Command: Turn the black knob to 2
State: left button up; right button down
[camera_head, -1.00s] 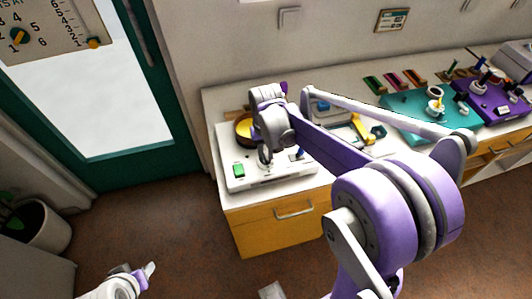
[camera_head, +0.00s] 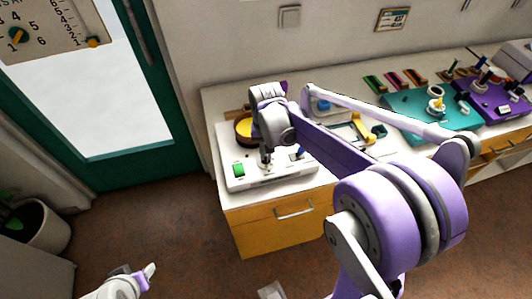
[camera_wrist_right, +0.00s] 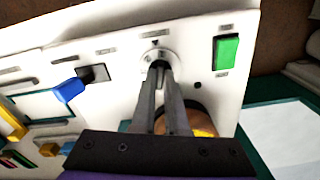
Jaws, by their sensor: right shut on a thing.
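The black knob (camera_wrist_right: 160,64) sits at the middle of a round pale dial on a white board (camera_head: 290,178). My right gripper (camera_wrist_right: 161,72) is shut on the knob in the right wrist view, its fingers covering most of it. Small marks ring the dial, but I cannot read its numbers or the knob's setting. In the head view my right gripper (camera_head: 266,159) reaches down to the board, and the knob is hidden there. My left gripper (camera_head: 136,273) is low at the left, far from the board; its opening is unclear.
A green switch (camera_wrist_right: 227,53) and a blue lever (camera_wrist_right: 69,90) flank the dial. A yellow bowl-like item (camera_head: 243,128) stands behind the gripper on the board. Teal (camera_head: 405,105) and purple (camera_head: 487,101) boards lie further right on the counter.

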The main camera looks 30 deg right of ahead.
aim_at(266, 156)
jog(key=m, duration=0.3)
jog(key=shift+m, duration=0.3)
jog(key=shift+m+b, duration=0.45)
jog(key=shift+m, duration=1.25)
jog(key=c, duration=0.9)
grip_release()
jog(key=shift+c, duration=0.2)
jog(key=shift+r, duration=0.1)
notch_tip(266, 156, up, 11)
jog(key=shift+p, duration=0.4)
